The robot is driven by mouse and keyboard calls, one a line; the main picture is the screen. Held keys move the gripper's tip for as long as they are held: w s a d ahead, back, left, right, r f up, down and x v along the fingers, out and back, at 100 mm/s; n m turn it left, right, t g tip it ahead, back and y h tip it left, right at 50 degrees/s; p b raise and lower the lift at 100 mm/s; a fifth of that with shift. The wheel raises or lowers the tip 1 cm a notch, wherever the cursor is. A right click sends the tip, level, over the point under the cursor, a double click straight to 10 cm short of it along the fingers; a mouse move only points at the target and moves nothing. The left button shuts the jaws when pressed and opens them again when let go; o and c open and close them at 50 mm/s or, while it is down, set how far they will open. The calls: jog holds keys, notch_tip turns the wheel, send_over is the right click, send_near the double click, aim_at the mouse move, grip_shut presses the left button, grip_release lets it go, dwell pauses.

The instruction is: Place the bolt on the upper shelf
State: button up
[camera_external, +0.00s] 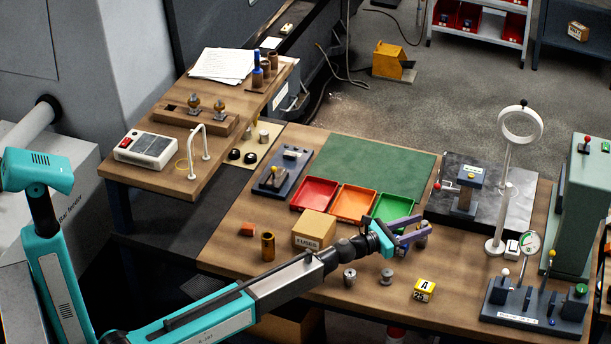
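My gripper (424,227), with two purple fingers, points right over the bench, just right of the green tray. Its fingers are apart, and a small grey metal part (423,241) shows at their tips. I cannot tell whether they grip it or whether it stands on the bench. Two similar grey metal parts, one on the left (349,278) and one on the right (386,277), stand on the bench in front of my arm. They are too small for me to tell which is the bolt. A shelf rack (480,36) with red bins stands at the top right.
A cardboard box (314,230) and a brass cylinder (268,246) stand left of my wrist. Red (313,193), orange (353,203) and green (393,207) trays lie behind it. A ring-topped stand (506,190) and a lever panel (533,306) are at right. The green mat (375,165) is clear.

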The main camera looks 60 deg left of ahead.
dwell(0.5)
grip_shut()
